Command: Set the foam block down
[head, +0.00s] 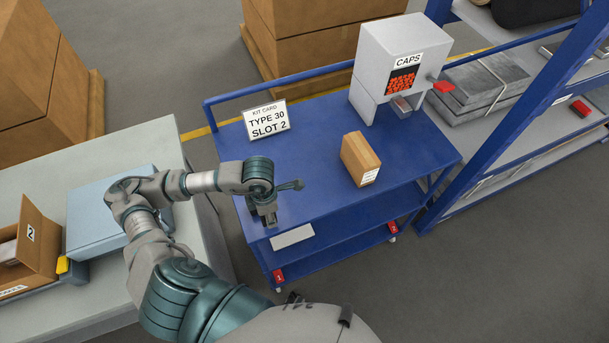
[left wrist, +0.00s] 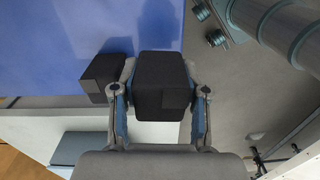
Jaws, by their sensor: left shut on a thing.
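My left gripper (left wrist: 160,97) is shut on a dark foam block (left wrist: 163,75), which sits between its two fingers in the left wrist view. In the head view the left gripper (head: 268,217) points down over the near left part of the blue cart (head: 325,165). The held block is hard to make out there, and I cannot tell whether it touches the cart top. A second dark block (left wrist: 104,78) lies beside the held one, left of the finger in the left wrist view. My right gripper is not in view.
A kit card (head: 266,119) reads "TYPE 30 SLOT 2". A brown box (head: 360,158) and a grey caps dispenser (head: 400,50) stand on the cart. A white label plate (head: 292,237) is at the near edge. A rail runs along the cart's back. The cart's middle is clear.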

